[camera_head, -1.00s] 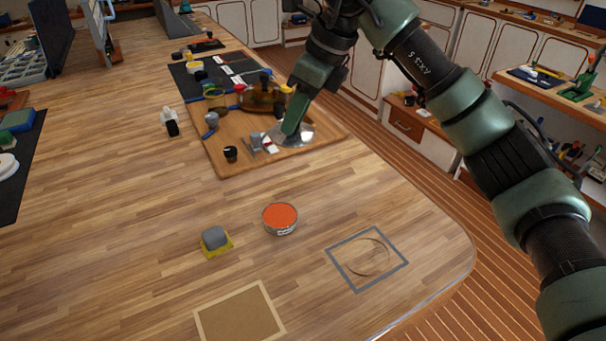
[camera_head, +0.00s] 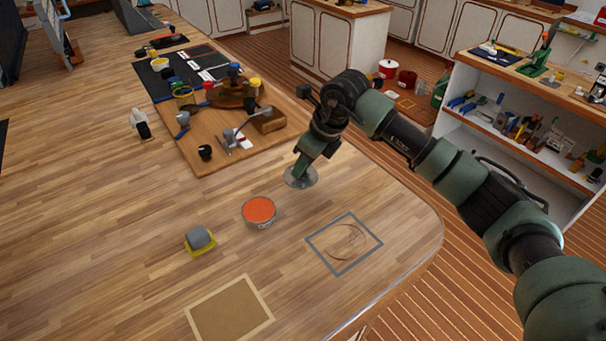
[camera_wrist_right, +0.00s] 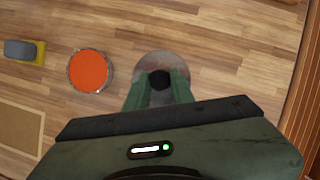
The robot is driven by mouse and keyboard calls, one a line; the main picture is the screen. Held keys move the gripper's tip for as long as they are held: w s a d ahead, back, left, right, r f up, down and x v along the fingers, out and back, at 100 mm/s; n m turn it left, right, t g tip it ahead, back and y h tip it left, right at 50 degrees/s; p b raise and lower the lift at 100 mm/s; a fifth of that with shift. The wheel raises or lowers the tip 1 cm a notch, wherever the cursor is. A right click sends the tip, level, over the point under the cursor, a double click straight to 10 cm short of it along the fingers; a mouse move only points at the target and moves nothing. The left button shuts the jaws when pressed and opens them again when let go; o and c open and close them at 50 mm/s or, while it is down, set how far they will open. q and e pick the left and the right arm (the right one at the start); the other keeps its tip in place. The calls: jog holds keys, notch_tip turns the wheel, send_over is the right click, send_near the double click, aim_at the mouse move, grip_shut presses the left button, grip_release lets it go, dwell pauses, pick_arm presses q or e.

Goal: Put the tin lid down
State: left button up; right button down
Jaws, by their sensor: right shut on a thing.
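My right gripper (camera_head: 303,172) is shut on the tin lid (camera_head: 294,183), a round, shiny, metallic disc. The lid looks roughly level, with the fingers coming down on its middle. It is over the wooden table, right of the open tin (camera_head: 258,211) with orange content and apart from it. I cannot tell how high it is above the table. In the right wrist view the lid (camera_wrist_right: 147,64) shows beyond the fingers around a dark knob, and the tin (camera_wrist_right: 89,71) is to its left. A grey square outline (camera_head: 323,262) with a thin ring inside is nearer the table edge. My left gripper is not in view.
A grey block on a yellow base (camera_head: 199,239) stands left of the tin. A tan-framed square (camera_head: 230,309) lies at the front. A wooden board (camera_head: 205,166) with tools is behind. The table's rounded right edge (camera_head: 441,226) is near the outline.

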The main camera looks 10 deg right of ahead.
aim_at(305, 177)
notch_tip(305, 177, down, 5)
jog(key=shift+r+p, duration=0.2)
jog(key=shift+p, duration=0.4)
jog(key=shift+f, duration=0.3)
jog(key=c, duration=1.2)
grip_release()
